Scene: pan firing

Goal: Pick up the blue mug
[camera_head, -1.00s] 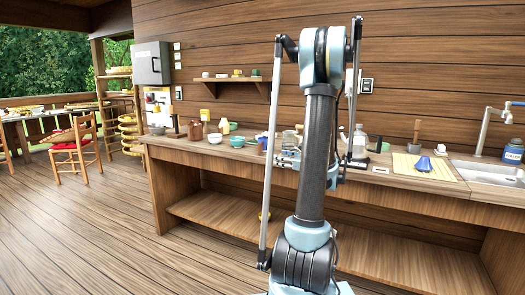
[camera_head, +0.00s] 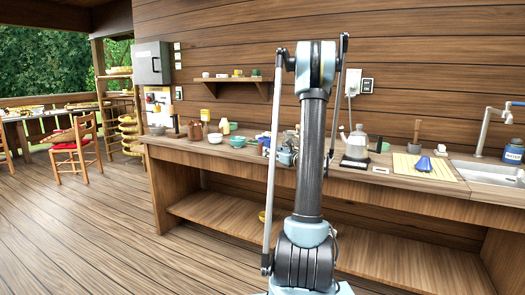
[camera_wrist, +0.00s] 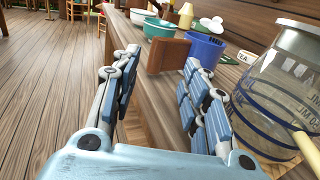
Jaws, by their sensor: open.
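The blue mug (camera_wrist: 207,46) stands on the counter in the wrist view, just beyond the tip of my right-hand finger, which overlaps its lower part. My gripper (camera_wrist: 160,72) is open, its two jointed fingers spread apart with nothing between them. It is short of the mug, which lies ahead and slightly right. In the head view my gripper (camera_head: 286,152) is small and partly behind my arm, near the counter's front edge. I cannot clearly make out the mug there.
A brown wooden block (camera_wrist: 168,55) stands just left of the mug. A large glass jar (camera_wrist: 275,95) is close on the right of my gripper. Green (camera_wrist: 163,27) and white bowls lie beyond. In the head view a glass kettle (camera_head: 357,142) stands right of my arm.

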